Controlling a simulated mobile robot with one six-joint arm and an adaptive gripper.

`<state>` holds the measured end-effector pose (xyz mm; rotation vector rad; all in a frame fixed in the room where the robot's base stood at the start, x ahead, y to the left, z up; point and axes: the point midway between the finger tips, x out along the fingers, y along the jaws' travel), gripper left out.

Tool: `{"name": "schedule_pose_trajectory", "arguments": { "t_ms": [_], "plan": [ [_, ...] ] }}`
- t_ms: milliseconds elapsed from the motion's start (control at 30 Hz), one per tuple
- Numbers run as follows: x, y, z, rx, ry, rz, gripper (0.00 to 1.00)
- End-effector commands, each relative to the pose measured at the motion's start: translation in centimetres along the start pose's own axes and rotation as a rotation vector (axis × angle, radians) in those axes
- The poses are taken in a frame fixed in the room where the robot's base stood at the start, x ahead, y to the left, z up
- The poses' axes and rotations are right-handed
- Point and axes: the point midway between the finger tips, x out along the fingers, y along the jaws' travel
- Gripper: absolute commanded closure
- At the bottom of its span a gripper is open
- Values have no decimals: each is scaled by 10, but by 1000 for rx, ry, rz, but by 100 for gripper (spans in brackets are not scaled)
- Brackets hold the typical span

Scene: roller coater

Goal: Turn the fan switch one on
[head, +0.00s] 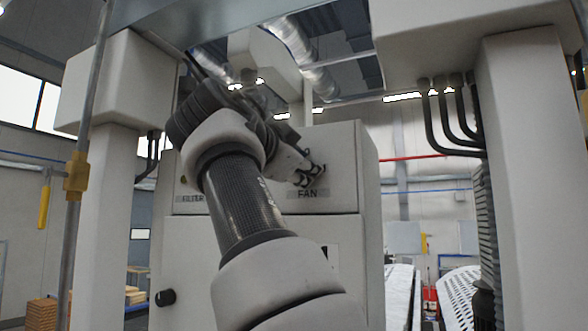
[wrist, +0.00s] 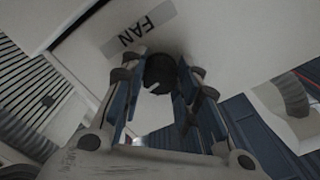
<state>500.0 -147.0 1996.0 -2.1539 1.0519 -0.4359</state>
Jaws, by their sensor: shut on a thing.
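The fan switch is a round black knob (wrist: 159,70) on a pale panel, beside the FAN label (wrist: 139,30) in the wrist view. My gripper (head: 308,174) reaches the panel there. In the wrist view my gripper (wrist: 161,78) has its blue-padded fingers on either side of the knob, shut on it. Whether the knob stands at on or off cannot be told.
The pale control cabinet (head: 348,165) also bears a FILTER label (head: 192,198), partly hidden by my arm. A black knob (head: 165,297) sits low on the cabinet's left. Pale machine columns (head: 112,185) and (head: 520,170) flank the cabinet, with dark bent pipes (head: 452,125) at right.

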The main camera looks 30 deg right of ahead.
Motion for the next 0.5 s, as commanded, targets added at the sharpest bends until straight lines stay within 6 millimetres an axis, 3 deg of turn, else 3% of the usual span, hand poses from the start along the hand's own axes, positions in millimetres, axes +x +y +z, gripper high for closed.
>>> {"name": "schedule_pose_trajectory", "arguments": {
  "t_ms": [500],
  "plan": [
    [0,-1,-2,126,4,-4,95]
  ]
}}
